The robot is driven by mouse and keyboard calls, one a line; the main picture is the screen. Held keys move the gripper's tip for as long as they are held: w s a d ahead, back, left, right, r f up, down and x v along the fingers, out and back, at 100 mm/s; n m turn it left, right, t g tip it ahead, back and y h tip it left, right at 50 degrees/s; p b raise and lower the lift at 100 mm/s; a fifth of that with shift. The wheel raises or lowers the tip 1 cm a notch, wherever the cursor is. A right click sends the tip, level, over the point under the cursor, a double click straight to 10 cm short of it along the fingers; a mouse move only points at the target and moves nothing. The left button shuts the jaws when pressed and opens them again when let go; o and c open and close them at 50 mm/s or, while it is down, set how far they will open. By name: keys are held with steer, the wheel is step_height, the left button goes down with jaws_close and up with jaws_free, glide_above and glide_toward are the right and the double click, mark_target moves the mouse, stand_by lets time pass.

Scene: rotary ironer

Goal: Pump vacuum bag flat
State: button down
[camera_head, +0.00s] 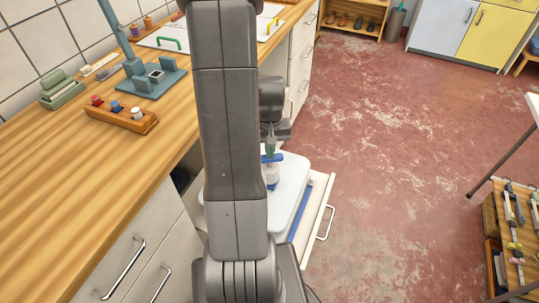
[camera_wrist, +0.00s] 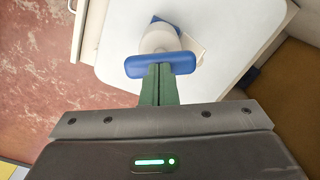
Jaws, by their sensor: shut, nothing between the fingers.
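The pump has a blue crossbar handle (camera_head: 277,157) (camera_wrist: 183,63), a white barrel (camera_head: 271,174) (camera_wrist: 160,39) and a blue foot. It stands upright on a pale, smooth, flat-looking surface (camera_head: 289,189) (camera_wrist: 222,35), apparently the vacuum bag, in an open drawer. My gripper (camera_head: 269,151) (camera_wrist: 159,76) has green fingers, shut together and empty, pointing down at the middle of the handle. The fingertips are at or just over the handle; I cannot tell whether they touch. My arm hides the bag's left part in the head view.
The open drawer's front with a handle (camera_head: 326,222) juts into the red floor (camera_head: 390,150). The wooden worktop (camera_head: 65,170) on the left carries a block tray (camera_head: 122,120) and a teal stand (camera_head: 152,82). A tool rack (camera_head: 515,235) stands at the right.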

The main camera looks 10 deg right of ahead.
mark_target(270, 160)
steer(key=shift+f+b, duration=1.2)
steer(key=shift+f, duration=0.45)
steer(key=shift+r, duration=0.2)
steer(key=shift+r+p, duration=1.85)
steer(key=shift+r, duration=0.35)
steer(key=shift+f, duration=0.2)
steer(key=shift+f+b, duration=2.4)
steer(key=shift+f, duration=0.4)
steer(key=shift+r, duration=0.1)
steer(key=shift+r+p, duration=1.7)
steer(key=shift+r, duration=0.5)
steer(key=shift+f, duration=0.15)
